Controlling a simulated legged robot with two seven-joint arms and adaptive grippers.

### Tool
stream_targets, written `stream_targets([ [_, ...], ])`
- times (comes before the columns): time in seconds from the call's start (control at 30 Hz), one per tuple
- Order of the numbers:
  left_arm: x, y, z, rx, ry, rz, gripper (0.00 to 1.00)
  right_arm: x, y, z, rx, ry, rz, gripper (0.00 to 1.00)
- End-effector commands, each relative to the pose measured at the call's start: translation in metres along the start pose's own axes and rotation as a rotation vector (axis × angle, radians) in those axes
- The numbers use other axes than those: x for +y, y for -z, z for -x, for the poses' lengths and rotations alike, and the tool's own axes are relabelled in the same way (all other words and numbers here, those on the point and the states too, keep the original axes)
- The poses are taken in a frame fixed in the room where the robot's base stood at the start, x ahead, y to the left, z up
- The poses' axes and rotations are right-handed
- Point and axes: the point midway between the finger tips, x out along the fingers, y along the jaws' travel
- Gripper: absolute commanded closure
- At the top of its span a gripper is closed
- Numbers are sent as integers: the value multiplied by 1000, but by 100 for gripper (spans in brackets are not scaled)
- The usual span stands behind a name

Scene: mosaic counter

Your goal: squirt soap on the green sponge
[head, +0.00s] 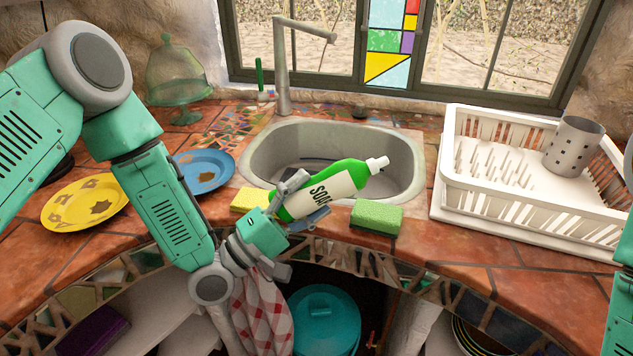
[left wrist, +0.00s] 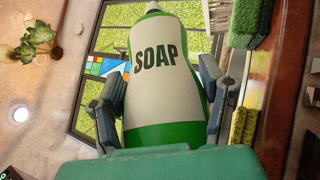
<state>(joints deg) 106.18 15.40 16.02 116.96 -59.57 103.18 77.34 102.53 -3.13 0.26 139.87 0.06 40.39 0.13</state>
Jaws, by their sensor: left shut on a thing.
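My left gripper (head: 299,204) is shut on the soap bottle (head: 334,186), which is green with a white label and a white cap. The bottle is tilted well over, its cap pointing to the right and a little up, in front of the sink basin. The soap bottle (left wrist: 162,75) fills the middle of the left wrist view between the fingers of the left gripper (left wrist: 165,95). The green sponge (head: 377,217) lies on the counter's front edge, right of the gripper and below the cap. The green sponge (left wrist: 250,18) also shows at the top right of the left wrist view. No soap shows on it.
A yellow sponge (head: 250,200) lies left of the bottle. The sink (head: 405,150) with its faucet (head: 282,70) is behind. A white dish rack (head: 450,180) holding a metal cup (head: 573,147) stands right. Dirty blue (head: 203,170) and yellow (head: 85,203) plates lie left.

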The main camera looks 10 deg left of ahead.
Motion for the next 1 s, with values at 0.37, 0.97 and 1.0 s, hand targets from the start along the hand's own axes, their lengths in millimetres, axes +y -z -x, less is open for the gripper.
stream_targets([
  [0.37,19,2,3,-12,195,-80,71,0,3,55,0,0,0,60],
  [0.97,46,-1,-7,-26,504,-208,71,1,7,133,0,0,0,60],
  [1.0,48,-1,-8,-27,526,-217,71,1,8,138,0,0,0,60],
])
